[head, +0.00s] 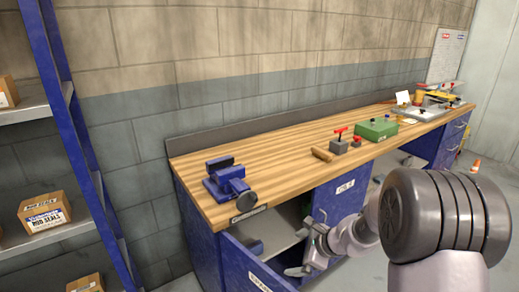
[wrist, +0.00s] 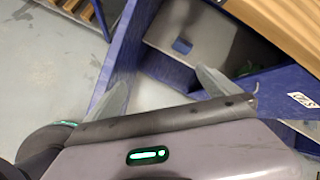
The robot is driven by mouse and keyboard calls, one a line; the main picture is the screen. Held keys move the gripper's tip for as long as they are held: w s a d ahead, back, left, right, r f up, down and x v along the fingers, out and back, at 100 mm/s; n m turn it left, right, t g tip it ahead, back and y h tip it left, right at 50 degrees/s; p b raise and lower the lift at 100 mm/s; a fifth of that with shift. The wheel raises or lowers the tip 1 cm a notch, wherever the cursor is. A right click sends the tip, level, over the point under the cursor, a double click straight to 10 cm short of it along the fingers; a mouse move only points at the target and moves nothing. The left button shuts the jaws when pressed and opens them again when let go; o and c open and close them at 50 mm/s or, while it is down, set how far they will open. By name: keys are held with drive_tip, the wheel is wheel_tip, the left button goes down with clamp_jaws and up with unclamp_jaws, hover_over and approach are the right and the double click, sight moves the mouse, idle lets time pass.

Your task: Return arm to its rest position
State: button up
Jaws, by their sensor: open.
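My gripper (head: 297,250) is low in front of the wooden-topped workbench (head: 285,150), beside the open cabinet under its left end. My arm reaches in from the right of the head view. In the wrist view my gripper (wrist: 165,50) has its two grey fingers spread apart, with nothing held between them. Beyond the fingers the wrist view shows the blue cabinet and its grey shelf (wrist: 185,38), with a small blue object (wrist: 182,46) on it.
An open blue cabinet door (head: 245,265) stands out near my gripper. A blue vise (head: 228,183), a green box (head: 377,129) and small tools are on the bench. Blue shelving (head: 75,130) with cardboard boxes (head: 45,212) stands left. An orange cone (head: 475,167) is at right.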

drive_tip(key=s+a+r+n, duration=0.2)
drive_tip(key=s+r+n, duration=0.2)
drive_tip(key=s+r, duration=0.35)
drive_tip(key=s+a+r+n, duration=0.3)
drive_tip(key=s+r+n, duration=0.2)
drive_tip(key=s+r, duration=0.3)
drive_tip(key=s+d+r+n+h, duration=0.1)
drive_tip(key=s+d+r+n, duration=0.1)
drive_tip(key=s, duration=0.6)
drive_tip(key=s+d+r+n+h, duration=0.2)
drive_tip(key=s+n, duration=0.3)
drive_tip(key=s, duration=0.3)
drive_tip(key=shift+s+n, duration=0.25)
drive_tip(key=shift+n, duration=0.05)
